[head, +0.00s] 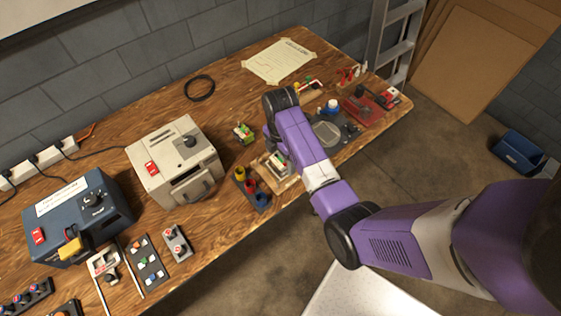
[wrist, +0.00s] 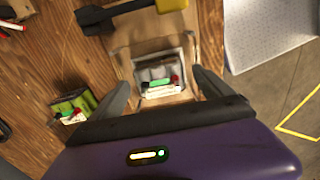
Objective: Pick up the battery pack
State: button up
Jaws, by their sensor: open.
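A battery pack (wrist: 160,86) with a white and green face and red and black ends sits in a grey-rimmed recess in a wooden tray (wrist: 122,62) in the wrist view. In the head view this pack (head: 279,160) shows beside my arm, partly hidden. My gripper (wrist: 161,79) is open, its fingers apart on either side of the recess in the picture, not closed on anything. I cannot tell their height above the pack. A similar green pack (wrist: 72,108) lies on the wood to the left; it also shows in the head view (head: 243,132).
Yellow, red and blue cups (head: 251,187) stand just left of the tray. A beige box (head: 175,160) stands further left. A red tray (head: 366,108) and small parts lie right of my arm. The bench's front edge is close to the wooden tray.

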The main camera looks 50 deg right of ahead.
jog(key=shift+f, duration=0.85)
jog(key=shift+c, duration=0.2)
jog(key=c, duration=1.8)
grip_shut()
jog(key=shift+r, duration=0.1)
